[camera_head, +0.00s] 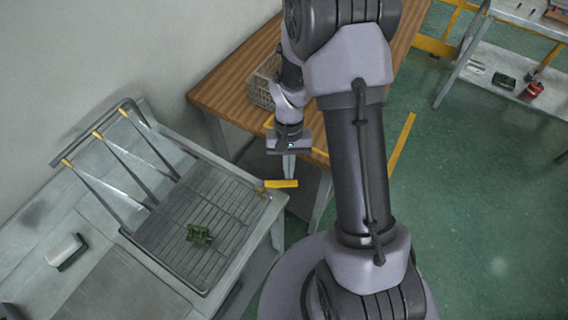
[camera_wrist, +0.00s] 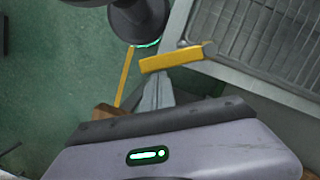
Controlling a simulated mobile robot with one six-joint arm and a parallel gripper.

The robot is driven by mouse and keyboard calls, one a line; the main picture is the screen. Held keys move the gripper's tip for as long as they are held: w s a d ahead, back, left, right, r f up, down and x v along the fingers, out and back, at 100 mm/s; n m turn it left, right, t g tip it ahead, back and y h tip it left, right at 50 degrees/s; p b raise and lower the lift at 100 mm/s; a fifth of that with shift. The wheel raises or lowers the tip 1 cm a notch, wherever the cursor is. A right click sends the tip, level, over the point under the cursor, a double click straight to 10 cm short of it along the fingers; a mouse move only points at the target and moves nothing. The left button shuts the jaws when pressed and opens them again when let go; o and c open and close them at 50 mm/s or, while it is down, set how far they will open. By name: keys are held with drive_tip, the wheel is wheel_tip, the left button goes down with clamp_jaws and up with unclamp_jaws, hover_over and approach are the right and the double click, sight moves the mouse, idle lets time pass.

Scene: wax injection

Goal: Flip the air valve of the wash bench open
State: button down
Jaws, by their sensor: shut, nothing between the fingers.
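The wash bench (camera_head: 250,252) is a grey metal bench at the left in the head view. The air valve's yellow lever (camera_head: 281,184) sticks out from the bench's right edge, roughly level. It also shows in the upper middle of the wrist view (camera_wrist: 172,60). My gripper (camera_head: 289,173) points down at the lever with its fingers shut and empty. In the wrist view the narrow fingertips (camera_wrist: 157,88) end close by the lever. I cannot tell whether they touch it. The valve body under the lever is mostly hidden.
A slatted rack (camera_head: 165,243) on the bench holds a small green piece (camera_head: 199,234). A wooden table (camera_head: 222,92) with a wire basket (camera_head: 262,92) stands behind my gripper. A grey shelf unit (camera_head: 500,82) stands at the upper right. The green floor at the right is clear.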

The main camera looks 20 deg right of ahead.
sight(291, 186)
drive_tip(key=s+m, duration=0.1)
drive_tip(key=s+m+b, duration=0.1)
drive_tip(key=m, duration=0.1)
drive_tip(key=shift+s+a+f+m+y, duration=0.1)
drive_tip(key=shift+s+a+m+y, duration=0.1)
drive_tip(key=shift+s+m+y, duration=0.15)
drive_tip(key=shift+s+a+m+t+y+b, duration=0.25)
drive_tip(key=shift+s+m+b, duration=0.25)
drive_tip(key=shift+m, duration=0.3)
drive_tip(key=shift+s+a+m+t+y+b, duration=0.1)
drive_tip(key=shift+s+a+m+t+b, duration=0.2)
drive_tip(key=shift+s+m, duration=0.35)
drive_tip(key=shift+w, duration=0.1)
